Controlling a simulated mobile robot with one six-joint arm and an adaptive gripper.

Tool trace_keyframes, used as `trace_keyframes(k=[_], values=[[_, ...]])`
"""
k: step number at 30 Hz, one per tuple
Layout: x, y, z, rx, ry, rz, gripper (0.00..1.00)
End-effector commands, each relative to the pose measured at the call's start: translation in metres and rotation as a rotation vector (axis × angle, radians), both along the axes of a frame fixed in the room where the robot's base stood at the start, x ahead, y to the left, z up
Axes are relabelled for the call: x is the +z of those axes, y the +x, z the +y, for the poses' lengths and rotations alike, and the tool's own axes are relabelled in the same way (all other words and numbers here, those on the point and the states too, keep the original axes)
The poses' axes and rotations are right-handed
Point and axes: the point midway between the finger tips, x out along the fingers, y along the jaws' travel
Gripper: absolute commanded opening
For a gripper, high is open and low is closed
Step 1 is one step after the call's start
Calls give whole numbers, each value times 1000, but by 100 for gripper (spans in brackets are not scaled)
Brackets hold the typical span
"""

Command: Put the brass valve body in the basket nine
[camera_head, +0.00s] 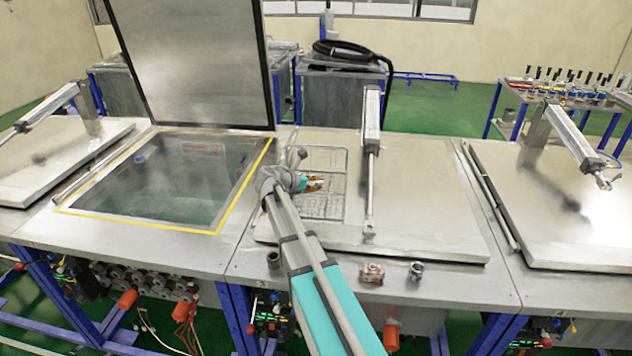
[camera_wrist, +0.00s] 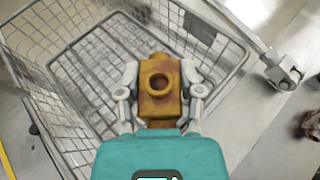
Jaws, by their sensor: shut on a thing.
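The brass valve body (camera_wrist: 160,92) is a yellow-brown block with a round port, held between the two fingers of my gripper (camera_wrist: 160,100) in the wrist view. My gripper is shut on it. The wire basket (camera_wrist: 70,50) lies behind and below the valve body in that view, mostly to its left and above. In the head view, my gripper (camera_head: 311,183) and the valve body (camera_head: 314,185) are over the wire basket (camera_head: 330,158), which sits on a closed metal lid. I cannot tell the exact height above the basket floor. No number is readable on the basket.
A pneumatic cylinder (camera_head: 370,160) stands right of the basket. An open tank (camera_head: 165,180) with a raised lid (camera_head: 195,60) is to the left. A reddish fitting (camera_head: 372,273) and grey fittings (camera_head: 416,271) (camera_head: 273,260) lie along the front edge.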

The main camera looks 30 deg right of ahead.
Motion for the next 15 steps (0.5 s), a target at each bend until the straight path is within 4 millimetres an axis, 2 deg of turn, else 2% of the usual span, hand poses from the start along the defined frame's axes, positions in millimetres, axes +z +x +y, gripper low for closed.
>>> trace_keyframes(k=[5,6,11,15], values=[[-3,0,0,0,-1,0,0],[-3,0,0,0,0,0,54],[-2,0,0,0,0,0,83],[-2,0,0,0,0,0,83]])
